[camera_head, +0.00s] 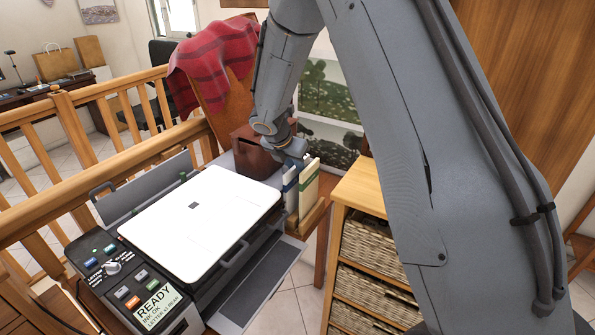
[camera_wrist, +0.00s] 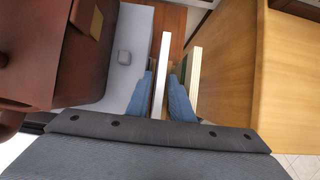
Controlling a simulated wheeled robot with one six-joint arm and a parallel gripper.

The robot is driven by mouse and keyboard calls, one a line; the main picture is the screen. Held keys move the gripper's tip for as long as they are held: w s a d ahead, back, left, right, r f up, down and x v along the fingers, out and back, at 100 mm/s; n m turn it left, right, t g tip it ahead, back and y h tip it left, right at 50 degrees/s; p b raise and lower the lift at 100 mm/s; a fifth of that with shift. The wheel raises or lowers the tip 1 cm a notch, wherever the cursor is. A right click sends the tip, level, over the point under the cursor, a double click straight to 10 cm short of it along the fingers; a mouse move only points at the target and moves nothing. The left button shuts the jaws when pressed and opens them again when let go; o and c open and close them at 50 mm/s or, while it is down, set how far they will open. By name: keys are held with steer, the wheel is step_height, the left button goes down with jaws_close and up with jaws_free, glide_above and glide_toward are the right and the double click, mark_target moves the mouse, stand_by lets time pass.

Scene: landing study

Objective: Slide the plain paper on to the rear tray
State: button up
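The printer has a white lid (camera_head: 205,222). A grey upright panel (camera_head: 145,190) at its back left looks like the rear tray, with bare surface showing. Two thin upright packs stand past the printer's right end: one with a blue label (camera_head: 290,188) and one with a green label (camera_head: 309,185). I cannot read which is plain paper. My gripper (camera_head: 290,155) points down at them. In the wrist view its fingers (camera_wrist: 160,95) lie on either side of the white-edged slab (camera_wrist: 161,75), apparently the blue-labelled pack; the cream-edged slab (camera_wrist: 195,75) is to the right. Finger contact is unclear.
A brown box (camera_head: 255,152) stands close to the left of the packs. A wooden cabinet with wicker baskets (camera_head: 375,245) is to the right. A grey front tray (camera_head: 262,290) sticks out from the printer. A wooden railing (camera_head: 130,155) runs behind. The printer display (camera_head: 155,303) reads READY.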

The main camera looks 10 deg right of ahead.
jaws_close()
steer(key=shift+r, duration=0.1)
steer(key=shift+r+p, duration=3)
